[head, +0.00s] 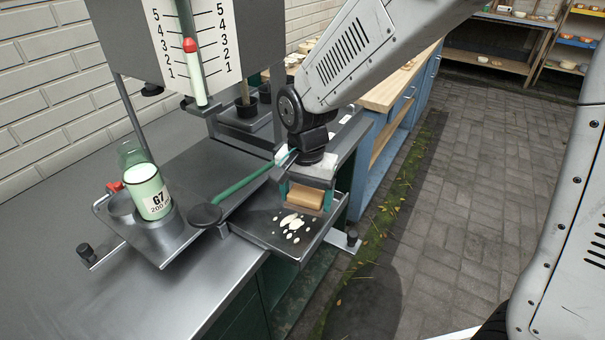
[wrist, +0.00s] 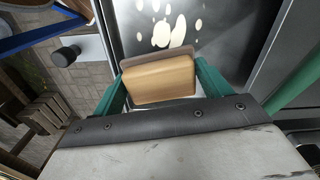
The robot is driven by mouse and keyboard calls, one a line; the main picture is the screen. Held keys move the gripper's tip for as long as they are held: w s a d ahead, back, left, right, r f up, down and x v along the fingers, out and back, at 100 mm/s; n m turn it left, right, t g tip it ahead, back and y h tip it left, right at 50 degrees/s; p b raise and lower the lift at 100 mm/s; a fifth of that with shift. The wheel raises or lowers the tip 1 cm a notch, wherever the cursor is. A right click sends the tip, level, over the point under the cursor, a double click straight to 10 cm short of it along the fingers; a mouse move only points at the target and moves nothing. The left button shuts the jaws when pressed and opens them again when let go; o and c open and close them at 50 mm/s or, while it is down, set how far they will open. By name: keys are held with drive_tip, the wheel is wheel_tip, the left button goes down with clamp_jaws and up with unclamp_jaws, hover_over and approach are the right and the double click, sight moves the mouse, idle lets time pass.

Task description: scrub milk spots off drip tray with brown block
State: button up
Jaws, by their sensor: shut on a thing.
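My gripper (head: 306,198) is shut on the brown block (head: 305,196), with a green finger on each side of it. In the wrist view the block (wrist: 160,80) fills the space between the fingers. The dark drip tray (head: 262,232) lies below and around the block in the head view. Several cream-white milk spots (head: 291,222) lie on the tray, just in front of the block in the head view. They also show beyond the block in the wrist view (wrist: 172,32). I cannot tell whether the block touches the tray.
A jar of pale green liquid labelled G7 (head: 150,190) stands on a metal holder at left. A green lever with a black knob (head: 205,214) reaches beside the tray. A scale panel (head: 192,45) stands behind. Paved floor (head: 440,190) is open to the right.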

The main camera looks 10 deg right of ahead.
sight(306, 193)
drive_tip(key=shift+r, duration=2.6)
